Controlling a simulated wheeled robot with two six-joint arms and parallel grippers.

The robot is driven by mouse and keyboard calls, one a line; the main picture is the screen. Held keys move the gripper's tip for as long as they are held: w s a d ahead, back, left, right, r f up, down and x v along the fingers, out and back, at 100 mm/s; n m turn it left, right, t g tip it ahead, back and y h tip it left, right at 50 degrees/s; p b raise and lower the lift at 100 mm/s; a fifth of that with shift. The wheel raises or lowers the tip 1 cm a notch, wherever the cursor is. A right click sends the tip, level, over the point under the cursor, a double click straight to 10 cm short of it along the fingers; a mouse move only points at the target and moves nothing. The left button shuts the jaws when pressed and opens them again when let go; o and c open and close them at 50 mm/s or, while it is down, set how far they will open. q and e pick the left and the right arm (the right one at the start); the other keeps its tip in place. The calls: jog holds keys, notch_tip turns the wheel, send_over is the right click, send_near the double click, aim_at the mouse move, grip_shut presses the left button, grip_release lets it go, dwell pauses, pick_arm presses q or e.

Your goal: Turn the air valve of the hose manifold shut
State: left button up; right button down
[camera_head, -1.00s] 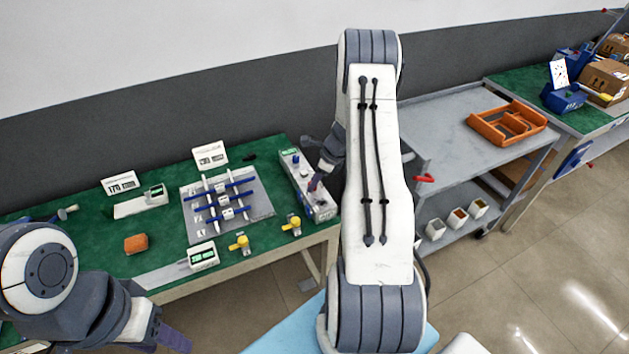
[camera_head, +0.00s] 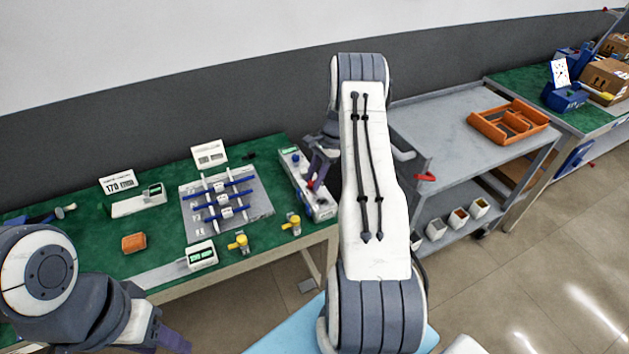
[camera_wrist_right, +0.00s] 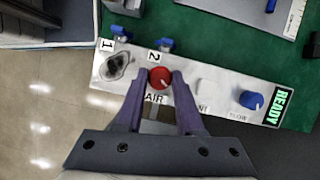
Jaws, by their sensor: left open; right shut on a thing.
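The hose manifold (camera_head: 320,209) is a long pale box near the right end of the green bench. In the right wrist view its panel (camera_wrist_right: 225,99) carries a red knob (camera_wrist_right: 159,77) above the word AIR, a blue knob (camera_wrist_right: 251,99) by a FLOW label, and a lit green READY display (camera_wrist_right: 279,107). My right gripper (camera_wrist_right: 160,79) is shut on the red air knob, one purple finger on each side. In the head view the right gripper (camera_head: 313,183) is partly hidden by its arm. My left gripper (camera_head: 174,343) is open, low at the left, cut by the frame edge.
Blue fittings (camera_wrist_right: 166,44) marked 1 and 2 stick out beside the panel. A grey plate with blue bars (camera_head: 256,205) and yellow valves (camera_head: 292,224) sit left of the manifold. A grey cart (camera_head: 447,137) stands to the right.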

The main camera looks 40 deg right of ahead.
jog(key=n, duration=0.2)
jog(key=n+g+b, duration=0.1)
jog(key=shift+w+n, duration=0.2)
jog(key=shift+n, duration=0.2)
jog(key=shift+n+g+h+b, duration=0.4)
jog(key=shift+n+g, duration=0.4)
jog(key=shift+n, duration=0.9)
jog(key=c, duration=0.5)
grip_release()
jog(key=shift+r, duration=0.1)
jog(key=b+v, duration=0.1)
jog(key=v, duration=0.9)
jog(key=shift+w+d+r, duration=0.1)
jog(key=shift+w+d, duration=0.05)
